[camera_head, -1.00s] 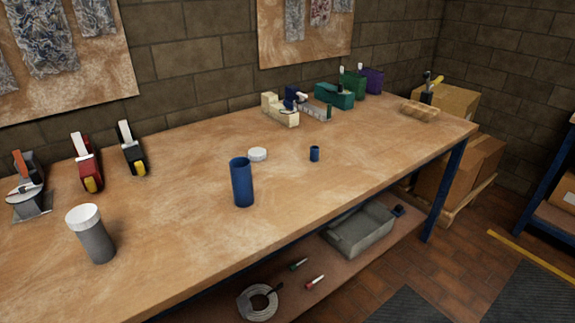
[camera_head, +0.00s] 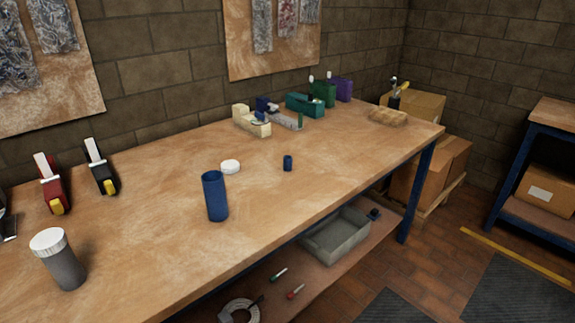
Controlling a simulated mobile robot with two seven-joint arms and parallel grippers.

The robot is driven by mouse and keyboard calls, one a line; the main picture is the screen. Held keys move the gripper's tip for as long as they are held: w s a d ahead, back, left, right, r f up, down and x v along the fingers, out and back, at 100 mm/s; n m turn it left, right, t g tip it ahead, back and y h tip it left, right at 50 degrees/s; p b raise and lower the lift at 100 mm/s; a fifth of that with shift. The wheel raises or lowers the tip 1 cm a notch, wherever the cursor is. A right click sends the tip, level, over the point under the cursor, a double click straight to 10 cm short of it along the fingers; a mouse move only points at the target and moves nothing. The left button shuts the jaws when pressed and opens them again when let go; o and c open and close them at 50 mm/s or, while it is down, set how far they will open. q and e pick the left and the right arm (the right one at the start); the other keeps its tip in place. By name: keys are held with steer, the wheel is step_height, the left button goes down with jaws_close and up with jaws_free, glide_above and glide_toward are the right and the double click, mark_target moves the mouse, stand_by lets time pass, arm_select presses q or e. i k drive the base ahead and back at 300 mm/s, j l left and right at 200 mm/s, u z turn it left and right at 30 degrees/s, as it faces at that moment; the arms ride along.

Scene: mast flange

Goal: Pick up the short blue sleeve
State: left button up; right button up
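The short blue sleeve (camera_head: 287,163) stands upright on the wooden workbench (camera_head: 330,170), right of the white disc and near the middle of the top. A taller blue cylinder (camera_head: 215,197) stands upright nearer the front edge, to the left of the short sleeve. Neither of my grippers shows in the head view, and nothing touches the short sleeve.
A white disc (camera_head: 230,167) lies behind the tall cylinder. A grey jar with white lid (camera_head: 58,260) stands front left. Tape dispensers (camera_head: 52,184) and several coloured boxes (camera_head: 304,104) line the back. The bench top around the short sleeve is clear. A grey bin (camera_head: 337,235) sits on the lower shelf.

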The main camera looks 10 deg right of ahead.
mark_target(288, 164)
steer(key=i+l+u, duration=0.1)
steer(key=l, duration=0.3)
steer(key=i+l, duration=0.15)
steer(key=l, duration=0.25)
steer(key=i+l+u, duration=0.15)
steer(key=l, duration=0.25)
steer(key=i+l+u, duration=0.1)
steer(key=l, duration=0.35)
steer(key=i+l, duration=0.1)
steer(key=l, duration=0.3)
steer(key=u, duration=0.05)
